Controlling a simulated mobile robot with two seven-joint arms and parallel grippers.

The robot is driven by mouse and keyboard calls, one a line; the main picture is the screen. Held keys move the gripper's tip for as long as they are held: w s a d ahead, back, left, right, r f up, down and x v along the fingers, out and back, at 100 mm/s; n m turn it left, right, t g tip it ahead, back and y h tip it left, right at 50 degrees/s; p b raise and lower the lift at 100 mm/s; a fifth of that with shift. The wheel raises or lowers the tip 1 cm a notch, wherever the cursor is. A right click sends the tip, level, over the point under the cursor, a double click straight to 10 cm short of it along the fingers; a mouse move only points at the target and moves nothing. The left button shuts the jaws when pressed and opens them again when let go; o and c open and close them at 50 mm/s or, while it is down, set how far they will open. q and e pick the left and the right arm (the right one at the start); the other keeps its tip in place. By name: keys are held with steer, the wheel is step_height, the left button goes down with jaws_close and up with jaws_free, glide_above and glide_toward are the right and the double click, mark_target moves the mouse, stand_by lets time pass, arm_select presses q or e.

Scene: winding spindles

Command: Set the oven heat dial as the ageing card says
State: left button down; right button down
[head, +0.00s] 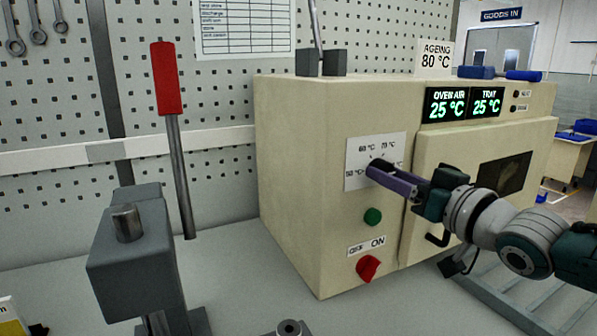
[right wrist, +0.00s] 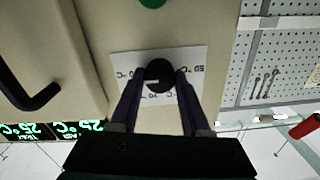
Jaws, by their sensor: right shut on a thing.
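The ageing card (head: 435,58) on top of the oven (head: 310,180) reads 80 °C. The heat dial (right wrist: 160,74) is a round black knob on a white scale plate (head: 355,160), which shows 50, 60 and 70 °C in the head view; the lower right label is hidden by my gripper. My right gripper (head: 376,171) reaches in from the right and is shut on the dial, one finger on each side. In the right wrist view, turned upside down, the dial's white mark points left; its exact setting is hard to read. My left gripper is not in view.
The displays (head: 463,103) read 25 °C for oven air and tray. Below the dial are a green button (head: 373,216) and a red OFF/ON knob (head: 368,267). The oven door handle (head: 437,238) is close below my right gripper. A grey press with a red-handled lever (head: 168,80) stands left.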

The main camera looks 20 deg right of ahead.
steer(key=shift+c, duration=1.9)
jaws_free()
steer(key=shift+s, duration=0.15)
steer(key=s+d+p, duration=0.1)
steer(key=s, duration=0.8)
steer(key=shift+s, duration=0.3)
